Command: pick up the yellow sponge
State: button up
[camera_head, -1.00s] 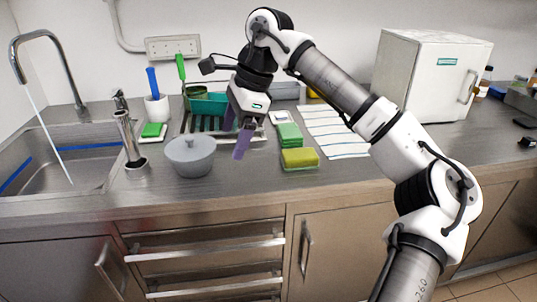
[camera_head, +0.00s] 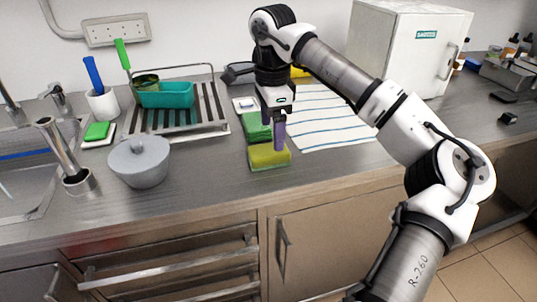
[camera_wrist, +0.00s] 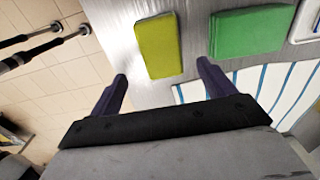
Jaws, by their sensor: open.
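The yellow sponge (camera_head: 270,156), with a green underside, lies on the steel counter near its front edge. In the wrist view the yellow sponge (camera_wrist: 158,46) shows beyond the fingertips, roughly between them in line. My gripper (camera_head: 279,133) is above and just behind the sponge in the head view, fingers pointing down. In the wrist view my gripper (camera_wrist: 160,72) is open, with its two purple fingers apart and nothing between them. The fingertips appear apart from the sponge, though the exact height is hard to tell.
A green sponge or cloth stack (camera_head: 257,127) lies right behind the yellow sponge and also shows in the wrist view (camera_wrist: 250,31). A striped towel (camera_head: 325,120) lies to the right. A grey lidded pot (camera_head: 139,162) and a dish rack (camera_head: 178,112) stand left. A white freezer (camera_head: 408,50) stands back right.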

aim_at(272, 149)
jog(key=shift+w+f+p, duration=0.15)
jog(key=shift+f+p, duration=0.4)
jog(key=shift+f, duration=2.25)
jog(key=c, duration=1.1)
jog(key=shift+c, duration=0.2)
jog(key=shift+r, duration=0.15)
